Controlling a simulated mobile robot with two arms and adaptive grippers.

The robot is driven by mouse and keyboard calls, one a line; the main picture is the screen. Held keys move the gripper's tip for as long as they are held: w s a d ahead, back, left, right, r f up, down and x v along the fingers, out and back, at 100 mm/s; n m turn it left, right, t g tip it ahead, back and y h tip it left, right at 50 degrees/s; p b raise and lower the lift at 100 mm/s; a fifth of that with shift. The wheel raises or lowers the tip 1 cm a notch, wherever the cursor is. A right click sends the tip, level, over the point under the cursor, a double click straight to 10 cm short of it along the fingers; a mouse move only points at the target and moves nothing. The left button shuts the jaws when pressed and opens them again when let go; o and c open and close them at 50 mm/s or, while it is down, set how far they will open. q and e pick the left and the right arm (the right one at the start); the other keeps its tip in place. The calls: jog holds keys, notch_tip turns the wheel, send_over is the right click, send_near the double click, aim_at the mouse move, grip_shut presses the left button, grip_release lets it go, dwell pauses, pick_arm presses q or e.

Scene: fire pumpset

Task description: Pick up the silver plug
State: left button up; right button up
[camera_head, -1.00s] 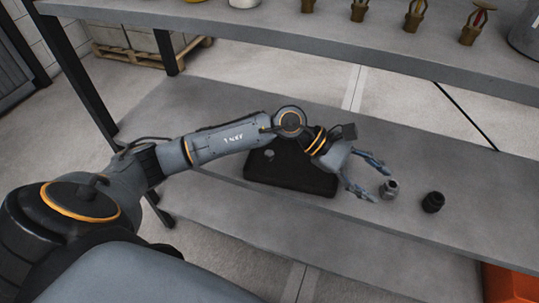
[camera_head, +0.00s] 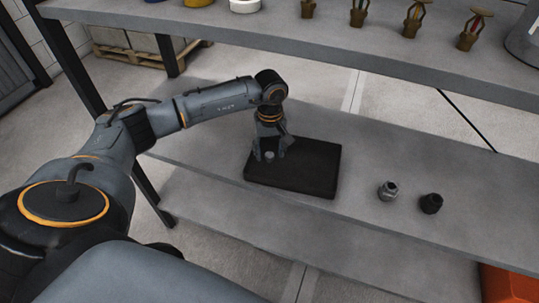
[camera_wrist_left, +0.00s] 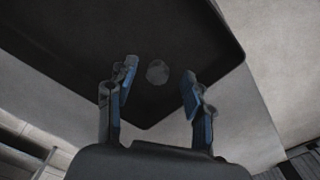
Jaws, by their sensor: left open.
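A small round grey piece (camera_head: 269,155) lies on the black tray (camera_head: 315,172); it also shows in the left wrist view (camera_wrist_left: 158,72). A silver threaded fitting (camera_head: 388,191) stands on the grey lower shelf, right of the tray. I cannot tell for sure which of the two is the silver plug. My left gripper (camera_head: 268,153) points down over the tray's left part, open. In the left wrist view its fingertips (camera_wrist_left: 158,78) are apart, with the round piece showing between them. Contact is not visible. My right gripper is not in view.
A black fitting (camera_head: 431,203) stands right of the silver one. The upper shelf (camera_head: 330,50) carries several brass sprinkler heads (camera_head: 414,22) and runs above and behind my arm. The lower shelf between tray and silver fitting is clear. An orange object (camera_head: 508,282) shows at lower right.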

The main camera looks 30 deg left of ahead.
pick_arm(q)
jog(key=shift+f, duration=0.85)
grip_shut()
